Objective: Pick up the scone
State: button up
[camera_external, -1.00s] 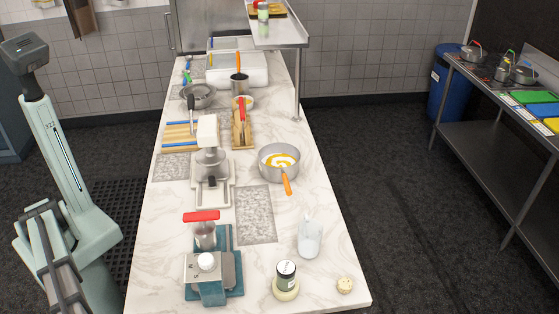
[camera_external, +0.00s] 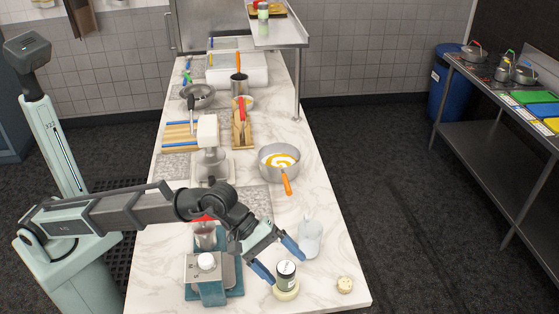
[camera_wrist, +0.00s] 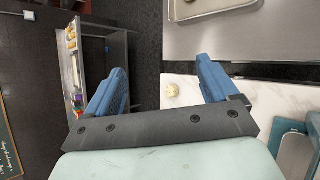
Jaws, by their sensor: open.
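The scone (camera_external: 344,285) is a small pale round piece on the marble counter near its front right corner. In the wrist view the scone (camera_wrist: 172,90) shows between and beyond my fingers, on the white counter near its edge. My gripper (camera_external: 276,258) is open and empty, reaching over the front of the counter to the left of the scone and apart from it. Its two blue fingers also show wide apart in the wrist view (camera_wrist: 160,82).
A jar (camera_external: 286,275) with a dark lid stands between the gripper fingers and the scone. A clear jug (camera_external: 310,240) is behind it. A teal machine (camera_external: 212,285) stands to the left. A saucepan (camera_external: 279,165) with an orange handle is farther back. The counter around the scone is clear.

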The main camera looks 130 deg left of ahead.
jog(key=s+a+r+n, duration=0.2)
jog(key=s+a+n, duration=0.15)
jog(key=a, duration=0.55)
jog(key=n+g+h, duration=0.1)
jog(key=n+h, duration=0.2)
jog(key=h, duration=0.1)
send_over(344, 279)
jog(key=s, duration=0.1)
jog(key=f, duration=1.8)
jog(key=shift+s+a+f, duration=0.1)
jog(key=shift+s+a, duration=0.05)
jog(key=shift+s, duration=0.05)
jog(key=shift+g, duration=0.3)
jog(key=shift+f, duration=2.65)
notch_tip(344, 279, down, 2)
jog(key=shift+f, duration=0.2)
jog(key=shift+x, duration=1.5)
jog(key=shift+w+r, duration=0.1)
jog(key=shift+c, duration=0.3)
